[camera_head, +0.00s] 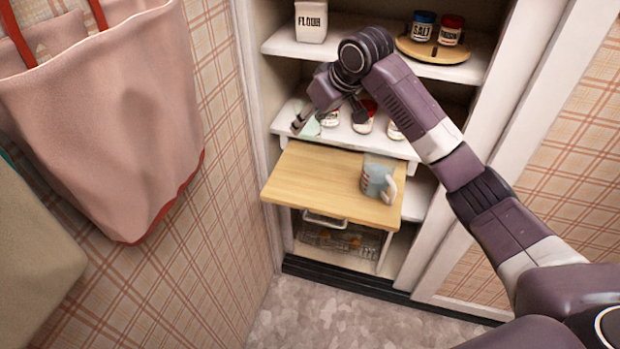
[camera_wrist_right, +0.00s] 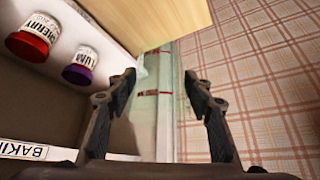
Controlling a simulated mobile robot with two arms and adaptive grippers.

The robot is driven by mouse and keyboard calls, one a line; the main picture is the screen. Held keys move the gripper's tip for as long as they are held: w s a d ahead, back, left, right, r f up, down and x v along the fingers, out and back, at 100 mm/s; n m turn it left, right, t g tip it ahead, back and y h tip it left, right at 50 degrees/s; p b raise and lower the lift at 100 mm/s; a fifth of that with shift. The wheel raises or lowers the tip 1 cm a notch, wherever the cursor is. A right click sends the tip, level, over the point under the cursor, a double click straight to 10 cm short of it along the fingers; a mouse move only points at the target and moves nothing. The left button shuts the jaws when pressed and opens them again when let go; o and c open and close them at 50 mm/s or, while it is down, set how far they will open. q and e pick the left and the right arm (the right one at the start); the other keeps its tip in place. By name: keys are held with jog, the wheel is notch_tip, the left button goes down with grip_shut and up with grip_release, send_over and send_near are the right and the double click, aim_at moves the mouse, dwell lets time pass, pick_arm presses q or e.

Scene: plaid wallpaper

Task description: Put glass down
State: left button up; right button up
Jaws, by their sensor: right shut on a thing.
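The glass is clear and faintly green. In the right wrist view the glass (camera_wrist_right: 166,125) stands between the two fingers of my right gripper (camera_wrist_right: 160,78), which is shut on it. In the head view my right gripper (camera_head: 328,119) is at the left part of the middle shelf, and a pale green piece of the glass (camera_head: 310,128) shows below it. The glass is just behind the left back corner of the pull-out wooden board (camera_head: 312,176). I cannot tell whether its base touches anything. My left gripper is not in view.
A blue-grey mug (camera_head: 374,180) stands on the board's right side. Jars stand behind on the middle shelf (camera_head: 288,112), including a red-lidded one (camera_wrist_right: 27,46) and a purple-lidded one (camera_wrist_right: 78,74). The board's left half is clear. A plaid wall (camera_head: 215,130) is close on the left.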

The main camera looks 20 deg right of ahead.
jog(key=shift+f+p, duration=0.8)
jog(key=shift+f, duration=7.8)
jog(key=shift+f, duration=0.15)
jog(key=o, duration=1.3)
jog(key=shift+s+d+r, duration=0.1)
jog(key=shift+r, duration=0.2)
jog(key=v, duration=1.1)
jog(key=shift+s+r+b, duration=0.2)
jog(key=shift+r+b, duration=0.05)
jog(key=shift+b, duration=0.1)
